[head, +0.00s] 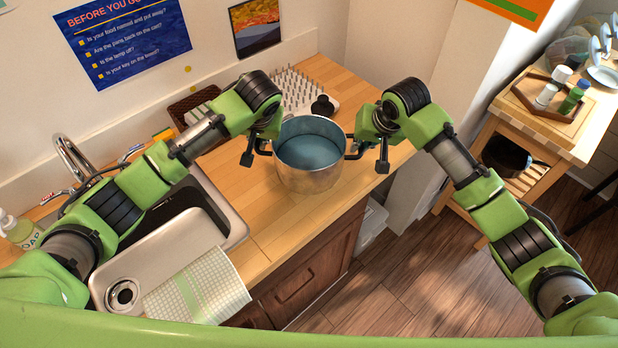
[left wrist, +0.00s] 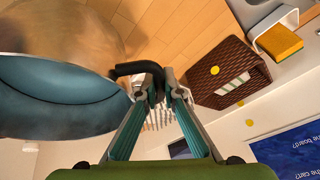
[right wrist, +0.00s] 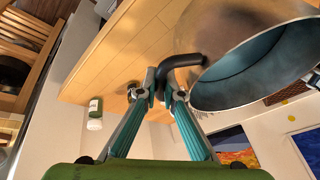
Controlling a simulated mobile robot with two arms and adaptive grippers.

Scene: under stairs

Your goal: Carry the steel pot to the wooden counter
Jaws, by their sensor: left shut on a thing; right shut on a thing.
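The steel pot (head: 308,178) is upright over the wooden counter (head: 262,215), between my two grippers, its blue-grey inside showing. My left gripper (head: 264,147) is shut on the pot's left black handle, which shows in the left wrist view (left wrist: 138,68). My right gripper (head: 356,149) is shut on the right black handle, seen in the right wrist view (right wrist: 182,61). The pot's wall fills much of both wrist views. I cannot tell from the head view whether its base touches the counter.
A sink with a metal cover (head: 165,255) and a checked towel (head: 197,288) lies at left. A spiked drying rack (head: 298,92) and brown basket (left wrist: 228,80) stand behind the pot. A wooden cart (head: 548,122) with a tray of bottles stands right, across open floor.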

